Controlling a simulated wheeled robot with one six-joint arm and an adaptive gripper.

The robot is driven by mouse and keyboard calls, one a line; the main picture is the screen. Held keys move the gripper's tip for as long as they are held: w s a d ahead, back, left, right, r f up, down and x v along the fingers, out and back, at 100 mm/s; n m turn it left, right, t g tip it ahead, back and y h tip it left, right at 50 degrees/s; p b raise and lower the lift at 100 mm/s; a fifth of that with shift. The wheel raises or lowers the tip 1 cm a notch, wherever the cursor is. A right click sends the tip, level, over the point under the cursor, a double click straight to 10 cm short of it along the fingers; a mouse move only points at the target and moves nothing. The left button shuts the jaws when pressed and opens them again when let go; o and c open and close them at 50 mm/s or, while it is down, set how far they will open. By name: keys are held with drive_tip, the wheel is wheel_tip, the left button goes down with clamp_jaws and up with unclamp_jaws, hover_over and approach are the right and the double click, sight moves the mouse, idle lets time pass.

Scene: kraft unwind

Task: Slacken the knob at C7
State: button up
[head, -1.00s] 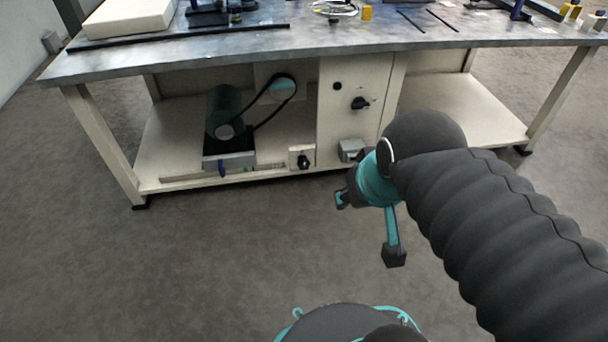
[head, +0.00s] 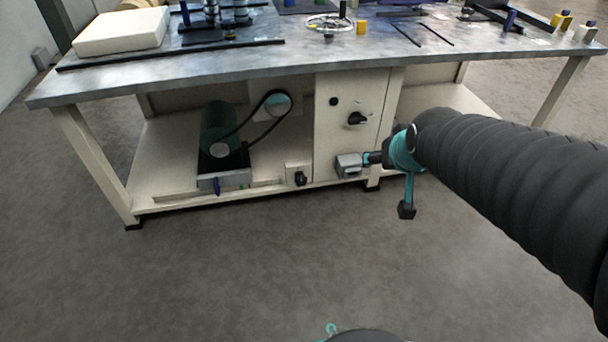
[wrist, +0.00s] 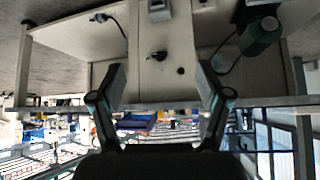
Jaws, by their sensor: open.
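No C7 label is readable, so I cannot tell which knob it names. A black rotary knob (head: 357,118) is on the cream cabinet panel under the bench; in the upside-down wrist view, this knob (wrist: 157,56) lies between and beyond my fingertips. Another black knob (head: 300,178) is on a small box on the lower shelf. A blue handle (head: 217,187) is at the front of the motor base. My gripper (head: 370,158) appears in front of the panel, beside the grey box in the picture. In the wrist view, my gripper (wrist: 162,82) is open and empty.
A grey box (head: 348,165) protrudes low on the panel, and a black button (head: 334,101) is above it. A green motor (head: 220,128) with a belt stands left. The bench top (head: 290,52) overhangs the panel. The floor in front is clear.

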sight(301, 182)
drive_tip(key=w+a+f+n+t+y, duration=0.1)
drive_tip(key=w+a+f+t, duration=0.3)
drive_tip(key=w+f, duration=0.65)
drive_tip(key=w+a+f+t+y, duration=0.1)
drive_tip(key=w+a+f, duration=0.6)
drive_tip(key=w, duration=0.7)
drive_tip(key=s+a+f+n+t+y, duration=0.1)
drive_tip(key=s+a+f+t, duration=0.15)
drive_tip(key=f, duration=0.95)
drive_tip(key=s+a+f+n+t+y, duration=0.1)
drive_tip(key=s+a+f+t, duration=0.15)
drive_tip(key=f, duration=0.95)
drive_tip(key=shift+g, duration=0.3)
drive_tip(key=b+x, duration=0.2)
drive_tip(key=x, duration=1.2)
drive_tip(key=shift+w+a+f, duration=0.2)
drive_tip(key=c, duration=1.2)
